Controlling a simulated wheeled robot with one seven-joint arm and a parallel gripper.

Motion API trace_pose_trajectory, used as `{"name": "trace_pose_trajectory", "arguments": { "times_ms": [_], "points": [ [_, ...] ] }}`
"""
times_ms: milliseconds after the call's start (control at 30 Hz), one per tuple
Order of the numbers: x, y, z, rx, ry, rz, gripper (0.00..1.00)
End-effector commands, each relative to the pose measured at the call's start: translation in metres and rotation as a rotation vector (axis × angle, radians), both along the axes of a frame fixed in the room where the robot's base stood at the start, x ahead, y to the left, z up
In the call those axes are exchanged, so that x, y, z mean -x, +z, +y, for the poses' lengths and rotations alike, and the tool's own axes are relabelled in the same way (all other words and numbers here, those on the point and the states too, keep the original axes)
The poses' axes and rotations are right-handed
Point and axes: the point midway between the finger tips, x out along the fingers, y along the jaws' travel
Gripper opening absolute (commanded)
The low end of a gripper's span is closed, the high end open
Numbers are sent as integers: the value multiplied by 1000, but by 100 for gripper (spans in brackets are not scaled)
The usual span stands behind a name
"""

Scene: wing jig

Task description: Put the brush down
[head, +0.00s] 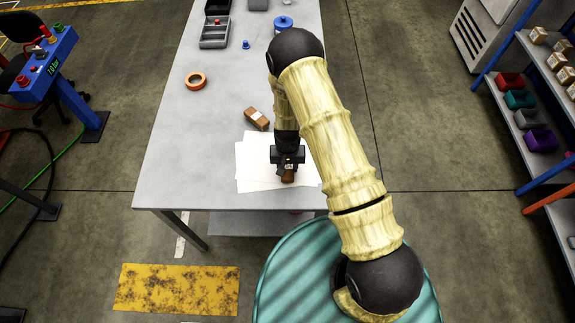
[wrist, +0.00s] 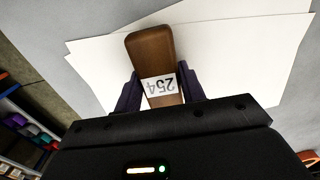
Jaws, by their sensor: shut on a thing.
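The brush shows as a brown wooden piece with a white label reading 254 in the wrist view (wrist: 151,52). It also shows in the head view (head: 288,177), just below the gripper. My gripper (head: 287,167) is shut on it, with one dark finger on each side of the label in the wrist view (wrist: 161,88). Only the wooden part shows; any bristles are hidden. The brush is over white paper sheets (head: 250,178) near the table's front edge. I cannot tell whether it touches the paper.
The grey table (head: 180,145) is clear to the left of the paper. A brown block with a white label (head: 256,118) lies just behind the sheets. An orange ring (head: 195,81), a grey tray (head: 214,36) and a blue round container (head: 283,23) stand farther back.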

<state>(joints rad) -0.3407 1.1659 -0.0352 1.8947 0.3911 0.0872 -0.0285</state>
Motion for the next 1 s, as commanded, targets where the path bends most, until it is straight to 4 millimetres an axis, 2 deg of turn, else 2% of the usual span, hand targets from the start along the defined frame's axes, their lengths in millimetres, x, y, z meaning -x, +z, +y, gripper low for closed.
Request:
{"name": "trace_pose_trajectory", "arguments": {
  "times_ms": [33,67,133,167,600,767,1000],
  "points": [
    [0,-3,0,0,0,0,15],
    [0,-1,0,0,0,0,46],
    [0,-1,0,0,0,0,59],
    [0,-1,0,0,0,0,62],
    [0,5,0,0,1,-1,62],
    [-1,22,0,0,3,-3,62],
    [-1,55,-1,-1,-1,-3,62]
  ]
}}
